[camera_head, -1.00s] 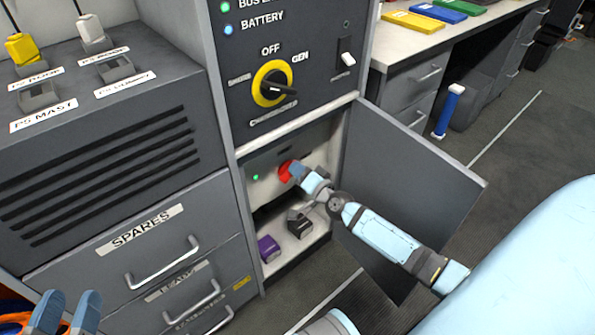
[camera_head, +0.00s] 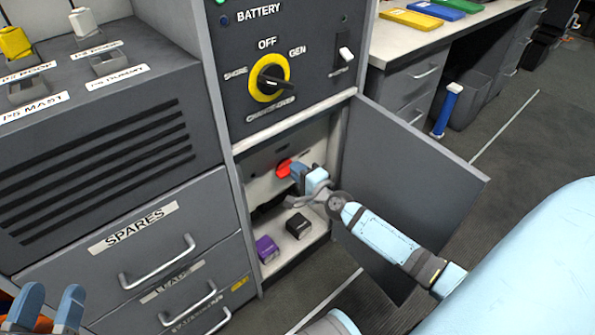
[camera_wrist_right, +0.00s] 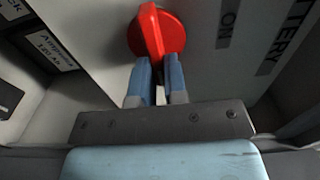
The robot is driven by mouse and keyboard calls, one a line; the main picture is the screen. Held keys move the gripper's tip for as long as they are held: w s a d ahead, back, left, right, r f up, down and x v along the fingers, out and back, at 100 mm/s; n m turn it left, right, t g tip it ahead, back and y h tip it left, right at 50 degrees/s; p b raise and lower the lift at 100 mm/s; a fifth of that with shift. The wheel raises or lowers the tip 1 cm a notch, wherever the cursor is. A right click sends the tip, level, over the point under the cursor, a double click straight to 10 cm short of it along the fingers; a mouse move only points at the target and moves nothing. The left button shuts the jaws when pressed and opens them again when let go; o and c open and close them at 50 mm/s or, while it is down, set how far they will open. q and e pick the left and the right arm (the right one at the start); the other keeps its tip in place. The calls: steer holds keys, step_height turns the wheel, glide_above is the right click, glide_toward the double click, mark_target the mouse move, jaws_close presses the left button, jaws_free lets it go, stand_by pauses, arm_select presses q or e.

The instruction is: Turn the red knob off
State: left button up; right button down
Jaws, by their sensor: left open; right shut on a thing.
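The red knob (camera_head: 283,169) is on a light panel inside the open lower cabinet. In the right wrist view the knob (camera_wrist_right: 172,32) is a round red disc with a raised bar grip, and the word ON is printed to its right. My right gripper (camera_head: 293,171) is at the knob. In the wrist view its blue fingers (camera_wrist_right: 158,78) are shut on the near end of the bar. My left gripper (camera_head: 48,308) is open and empty at the lower left, in front of the drawers, away from the knob.
The cabinet door (camera_head: 412,200) stands open to the right of my right arm. A purple box (camera_head: 266,249) and a black box (camera_head: 299,225) sit on the cabinet floor below the knob. Above is a yellow-ringed selector (camera_head: 268,78). Drawers (camera_head: 150,238) stand at left.

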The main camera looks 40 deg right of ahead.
arm_select(q)
steer(key=shift+f, duration=0.2)
arm_select(e)
steer(key=c, duration=1.2)
jaws_free()
steer(key=shift+o, duration=0.2)
arm_select(q)
steer(key=shift+s+d+f+n+g+p, duration=0.15)
steer(key=shift+s+d+n+g+p, duration=0.25)
steer(key=shift+n+p, duration=0.55)
arm_select(e)
steer(key=s+d, duration=0.1)
steer(key=s, duration=1.2)
steer(key=shift+s, duration=0.4)
arm_select(q)
steer(key=shift+a, duration=0.1)
steer(key=shift+s+y, duration=0.1)
steer(key=shift+y, duration=0.2)
arm_select(e)
steer(key=shift+s, duration=0.1)
